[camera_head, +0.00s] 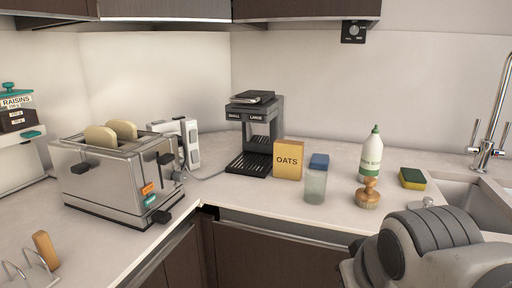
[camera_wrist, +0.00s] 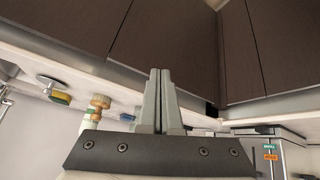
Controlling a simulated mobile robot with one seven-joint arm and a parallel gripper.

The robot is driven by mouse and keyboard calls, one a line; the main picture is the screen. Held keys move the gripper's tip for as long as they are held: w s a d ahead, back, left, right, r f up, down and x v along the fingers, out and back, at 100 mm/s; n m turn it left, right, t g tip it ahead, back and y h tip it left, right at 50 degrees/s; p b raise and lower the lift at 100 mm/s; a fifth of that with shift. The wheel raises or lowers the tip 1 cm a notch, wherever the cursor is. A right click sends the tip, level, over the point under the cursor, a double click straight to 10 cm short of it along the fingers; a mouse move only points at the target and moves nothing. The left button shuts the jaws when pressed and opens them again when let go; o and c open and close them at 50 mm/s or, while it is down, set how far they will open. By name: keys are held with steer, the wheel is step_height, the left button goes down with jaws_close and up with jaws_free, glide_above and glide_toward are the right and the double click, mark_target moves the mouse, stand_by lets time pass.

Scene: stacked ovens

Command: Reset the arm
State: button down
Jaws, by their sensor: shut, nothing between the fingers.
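My arm (camera_head: 430,250) fills the lower right corner of the head view, in front of the counter by the sink. My gripper's fingers do not show there. In the wrist view, my gripper (camera_wrist: 160,75) is shut, with its two grey fingers together and nothing between them. The fingers show against dark cabinet doors (camera_wrist: 190,45) and the edge of the pale counter (camera_wrist: 85,65).
The counter (camera_head: 235,198) holds a toaster (camera_head: 118,178) with bread, a coffee machine (camera_head: 256,130), an oats box (camera_head: 288,160), a glass (camera_head: 315,187), a bottle (camera_head: 371,155), a brush (camera_head: 368,194) and a sponge (camera_head: 412,178). A sink (camera_head: 465,195) lies right.

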steer(key=s+f+m+g, duration=0.1)
steer(key=s+m, duration=0.1)
steer(key=s, duration=0.2)
step_height(320, 180, up, 22)
steer(key=p, duration=2.2)
steer(key=shift+a+r+p, duration=0.25)
steer(key=shift+a+p, duration=0.15)
steer(key=shift+s+a+n, duration=0.1)
steer(key=shift+a+n, duration=0.05)
steer(key=shift+n, duration=0.15)
